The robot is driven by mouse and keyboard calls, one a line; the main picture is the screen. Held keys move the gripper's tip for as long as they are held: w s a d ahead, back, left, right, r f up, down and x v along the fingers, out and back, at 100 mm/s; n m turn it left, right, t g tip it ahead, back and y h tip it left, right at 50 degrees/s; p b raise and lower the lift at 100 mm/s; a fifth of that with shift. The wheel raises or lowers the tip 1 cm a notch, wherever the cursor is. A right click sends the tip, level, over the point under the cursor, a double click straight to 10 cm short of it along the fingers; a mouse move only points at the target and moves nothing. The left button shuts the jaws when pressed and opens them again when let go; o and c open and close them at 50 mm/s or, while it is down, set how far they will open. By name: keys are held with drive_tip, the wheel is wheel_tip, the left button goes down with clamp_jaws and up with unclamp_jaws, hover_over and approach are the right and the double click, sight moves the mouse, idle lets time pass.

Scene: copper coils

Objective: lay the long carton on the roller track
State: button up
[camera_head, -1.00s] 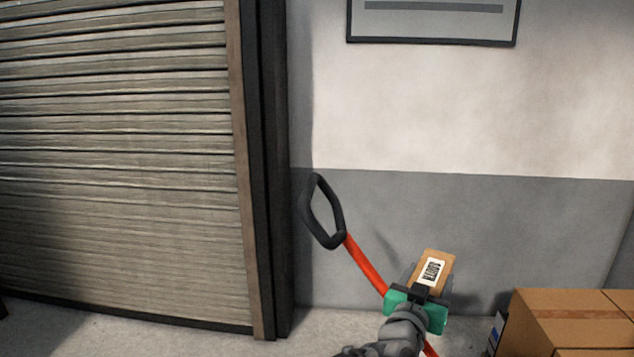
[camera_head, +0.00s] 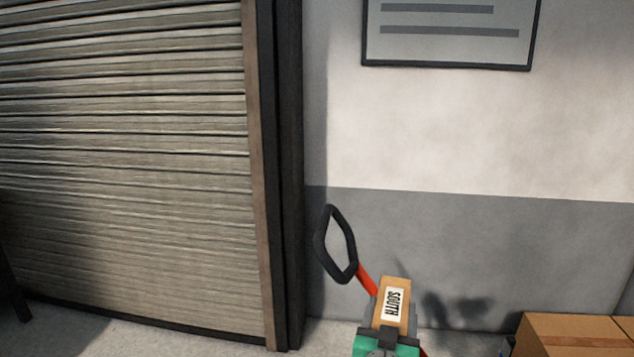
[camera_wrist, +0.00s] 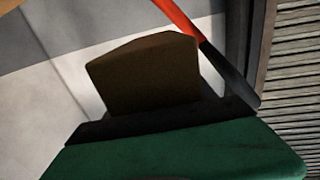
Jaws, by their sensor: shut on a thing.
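The long carton (camera_head: 391,306) is brown with a white label reading "SOUTH". It sticks out beyond my gripper (camera_head: 387,335) at the bottom of the head view. My gripper, with its green body, is shut on the carton and holds it up in front of the wall. In the wrist view the carton (camera_wrist: 145,75) shows as a dark brown block beyond the dark jaw edge of my gripper (camera_wrist: 160,118). The roller track is not in view.
A red pole with a black loop handle (camera_head: 335,245) stands behind the carton. Brown boxes (camera_head: 575,335) are at the lower right. A roller shutter (camera_head: 130,170) fills the left. A framed sign (camera_head: 450,35) hangs on the wall. Some floor (camera_head: 60,335) is bare at lower left.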

sight(392, 304)
wheel_tip(392, 304, up, 12)
drive_tip(key=w+p, duration=0.1)
drive_tip(key=p, duration=1.7)
drive_tip(key=shift+w+d, duration=0.15)
drive_tip(key=shift+f, duration=0.25)
